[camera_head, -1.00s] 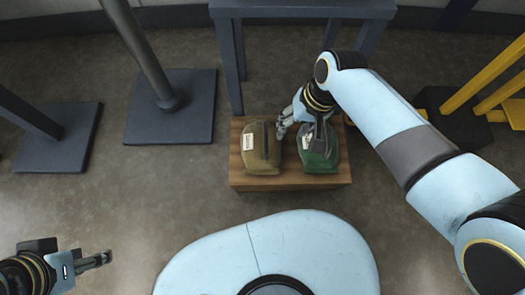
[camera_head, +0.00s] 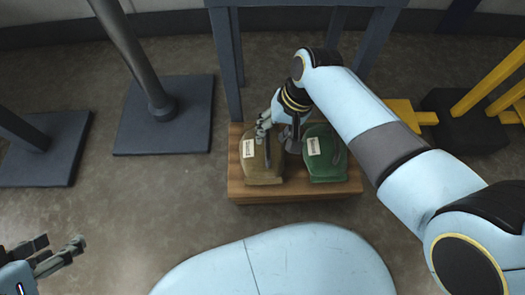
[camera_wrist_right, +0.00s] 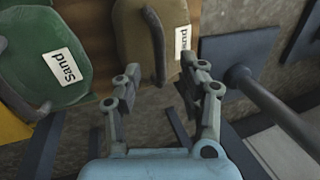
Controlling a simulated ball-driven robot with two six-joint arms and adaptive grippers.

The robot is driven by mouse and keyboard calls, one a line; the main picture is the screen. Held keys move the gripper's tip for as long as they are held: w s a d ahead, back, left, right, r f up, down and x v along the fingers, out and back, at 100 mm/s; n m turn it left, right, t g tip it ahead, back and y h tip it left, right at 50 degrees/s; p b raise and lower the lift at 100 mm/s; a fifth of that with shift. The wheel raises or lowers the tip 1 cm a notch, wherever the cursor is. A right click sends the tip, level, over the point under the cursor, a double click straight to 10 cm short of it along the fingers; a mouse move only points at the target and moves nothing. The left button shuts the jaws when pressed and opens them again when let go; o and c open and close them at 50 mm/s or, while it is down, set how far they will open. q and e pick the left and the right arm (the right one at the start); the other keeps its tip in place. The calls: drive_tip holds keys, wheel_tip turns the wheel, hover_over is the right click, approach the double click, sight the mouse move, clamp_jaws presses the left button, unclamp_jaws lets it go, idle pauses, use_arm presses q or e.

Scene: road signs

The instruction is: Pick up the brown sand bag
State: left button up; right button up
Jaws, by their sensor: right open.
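The brown sand bag (camera_head: 262,163) lies on a low wooden platform (camera_head: 293,191), left of a green sand bag (camera_head: 325,158). My right gripper (camera_head: 278,138) is open and empty, at the far end of the brown bag and partly over it in the head view. In the right wrist view, the brown bag (camera_wrist_right: 150,40) with its dark handle and white label lies beyond and between the open fingers (camera_wrist_right: 165,90). I cannot tell whether the fingers touch the bag. My left gripper (camera_head: 62,252) is at the lower left, far from the bags, its fingers apart and empty.
A dark table frame (camera_head: 230,70) stands just behind the platform. A pole on a square base (camera_head: 165,115) stands to the left, with another base (camera_head: 45,150) further left. Yellow and black stands (camera_head: 465,120) are at the right.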

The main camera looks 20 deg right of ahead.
sight(268, 138)
drive_tip(key=shift+b+x, duration=0.8)
drive_tip(key=shift+x, duration=0.3)
drive_tip(key=shift+a+f+b, duration=0.15)
drive_tip(key=shift+f+b, duration=0.35)
drive_tip(key=shift+f, duration=0.1)
drive_tip(key=shift+w+a+f+b, duration=0.1)
drive_tip(key=shift+f+b, duration=0.2)
drive_tip(key=shift+f, duration=0.1)
use_arm(q)
drive_tip(key=f+t, duration=0.2)
drive_tip(key=t, duration=0.1)
drive_tip(key=f+t, duration=0.1)
drive_tip(key=f, duration=0.1)
drive_tip(key=shift+s+d, duration=0.2)
drive_tip(key=shift+s, duration=0.05)
use_arm(e)
clamp_jaws()
drive_tip(key=shift+w+r, duration=0.15)
